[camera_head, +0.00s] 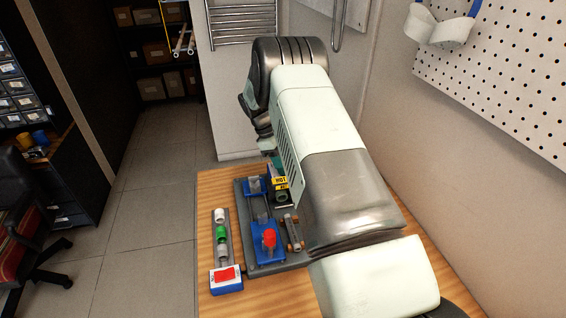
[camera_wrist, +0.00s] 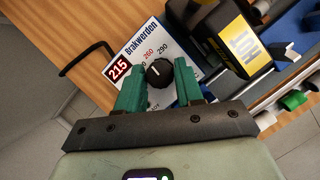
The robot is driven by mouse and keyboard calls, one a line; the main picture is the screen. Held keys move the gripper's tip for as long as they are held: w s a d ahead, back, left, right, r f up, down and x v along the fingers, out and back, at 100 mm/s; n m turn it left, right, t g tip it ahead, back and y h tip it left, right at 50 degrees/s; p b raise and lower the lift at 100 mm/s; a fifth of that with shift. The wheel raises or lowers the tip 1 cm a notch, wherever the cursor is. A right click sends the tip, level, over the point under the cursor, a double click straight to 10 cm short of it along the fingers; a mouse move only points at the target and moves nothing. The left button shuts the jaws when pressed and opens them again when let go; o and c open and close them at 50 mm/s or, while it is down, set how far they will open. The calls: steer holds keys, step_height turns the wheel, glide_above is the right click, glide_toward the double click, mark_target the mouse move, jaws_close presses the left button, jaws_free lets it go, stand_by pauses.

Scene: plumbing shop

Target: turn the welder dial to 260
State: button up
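In the wrist view the white welder panel (camera_wrist: 183,57) carries a red display reading 215 and a black round dial (camera_wrist: 160,73) with a white pointer mark. Printed 260 and 290 show above the dial; other numbers are partly covered. The mark points towards the left side of the dial, but its exact setting is unclear. My gripper (camera_wrist: 157,67) has its two green fingers apart, one on each side of the dial. I cannot tell whether they touch it. In the head view my arm hides the panel and dial.
A black bent rod (camera_wrist: 84,57) lies left of the panel. Blue clamps (camera_head: 266,243) and a fittings rack (camera_head: 221,235) occupy the wooden bench (camera_head: 215,180).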

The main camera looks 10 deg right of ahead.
steer(key=shift+o, duration=1.4)
steer(key=shift+r, duration=0.1)
steer(key=v, duration=1)
steer(key=shift+r, duration=0.35)
steer(key=shift+a, duration=0.15)
